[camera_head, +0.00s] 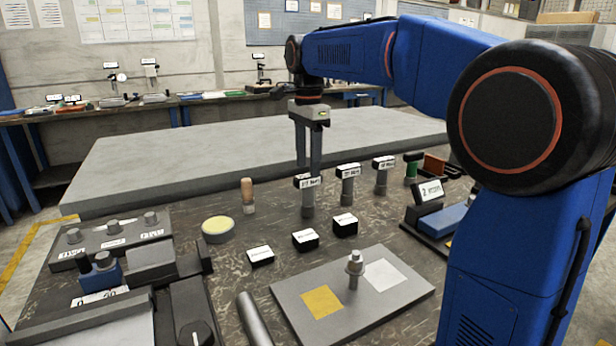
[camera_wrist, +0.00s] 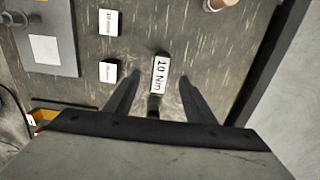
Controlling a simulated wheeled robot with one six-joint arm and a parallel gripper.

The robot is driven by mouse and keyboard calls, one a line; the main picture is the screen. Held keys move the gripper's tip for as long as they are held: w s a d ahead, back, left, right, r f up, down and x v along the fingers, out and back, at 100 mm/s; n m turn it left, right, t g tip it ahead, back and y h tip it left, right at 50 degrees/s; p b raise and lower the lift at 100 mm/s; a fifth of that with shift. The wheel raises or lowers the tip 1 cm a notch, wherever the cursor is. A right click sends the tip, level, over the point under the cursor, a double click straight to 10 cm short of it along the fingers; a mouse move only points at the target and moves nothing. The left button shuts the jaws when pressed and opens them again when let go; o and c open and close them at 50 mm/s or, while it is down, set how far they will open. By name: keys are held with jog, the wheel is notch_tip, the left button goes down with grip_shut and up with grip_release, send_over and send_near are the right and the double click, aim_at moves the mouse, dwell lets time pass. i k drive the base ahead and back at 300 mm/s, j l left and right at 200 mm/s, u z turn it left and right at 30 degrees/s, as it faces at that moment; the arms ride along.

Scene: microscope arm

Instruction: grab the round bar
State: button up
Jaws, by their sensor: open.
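A plain grey round bar (camera_head: 254,320) lies on the dark bench at the front, left of the grey plate; its near end is cut off by the picture edge. I do not see it in the wrist view. My gripper (camera_head: 309,168) is open, pointing down over the leftmost upright grey post with a black labelled cap (camera_head: 307,183), well behind the bar. In the wrist view the open gripper (camera_wrist: 160,76) has its fingers on either side of the label reading "10 Nm" (camera_wrist: 159,75). Whether they touch it I cannot tell.
Two more capped posts (camera_head: 348,184) stand to the right. Small black labelled blocks (camera_head: 305,240) sit between the posts and the grey plate (camera_head: 400,300), which carries an upright bolt (camera_head: 355,268). A wooden handle (camera_head: 247,195) and yellow-topped disc (camera_head: 217,228) stand left.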

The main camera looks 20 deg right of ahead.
aim_at(259, 334)
jog(key=k, duration=1)
